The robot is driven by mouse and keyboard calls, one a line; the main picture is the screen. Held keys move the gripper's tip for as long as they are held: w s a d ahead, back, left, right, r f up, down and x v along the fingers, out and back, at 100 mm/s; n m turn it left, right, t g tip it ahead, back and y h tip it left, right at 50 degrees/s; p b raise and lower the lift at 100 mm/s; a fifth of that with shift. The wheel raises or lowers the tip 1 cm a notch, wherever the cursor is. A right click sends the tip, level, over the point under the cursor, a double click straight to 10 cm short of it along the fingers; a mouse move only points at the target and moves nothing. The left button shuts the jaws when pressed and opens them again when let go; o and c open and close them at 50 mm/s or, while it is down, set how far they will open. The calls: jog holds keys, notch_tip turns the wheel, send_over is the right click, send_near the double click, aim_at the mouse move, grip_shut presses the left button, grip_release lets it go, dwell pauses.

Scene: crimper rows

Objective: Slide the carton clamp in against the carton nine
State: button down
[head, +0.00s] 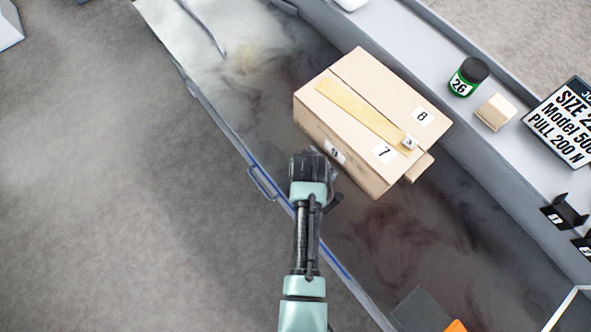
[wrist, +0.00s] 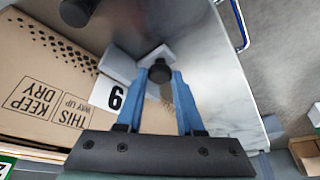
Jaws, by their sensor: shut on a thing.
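The carton (head: 345,115) is a tan box with tape on top. Labels 8 and 7 are on its top, and another label sits on the side facing my gripper. In the wrist view the carton's side (wrist: 50,75) shows a number label that looks like a 9. My gripper (head: 313,160) is low beside that side. In the wrist view its blue fingers (wrist: 160,76) are shut on a black knob (wrist: 160,71). A grey block (wrist: 118,64), seemingly part of the carton clamp, lies close to the carton by the label. The fingers hide whether it touches.
The carton stands on a grey marbled bench (head: 400,235). A blue handle (head: 262,183) is on its near edge. A green jar marked 26 (head: 468,77), a small tan block (head: 495,112) and a sign (head: 565,120) stand on the back ledge. Bench left of the carton is mostly clear.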

jog(key=shift+w+d, duration=0.75)
jog(key=shift+d, duration=0.35)
jog(key=c, duration=0.5)
grip_release()
jog(key=p+v, duration=0.2)
jog(key=v, duration=1.1)
jog(key=shift+a+p, duration=0.1)
jog(key=shift+p, duration=0.2)
jog(key=shift+c, duration=0.3)
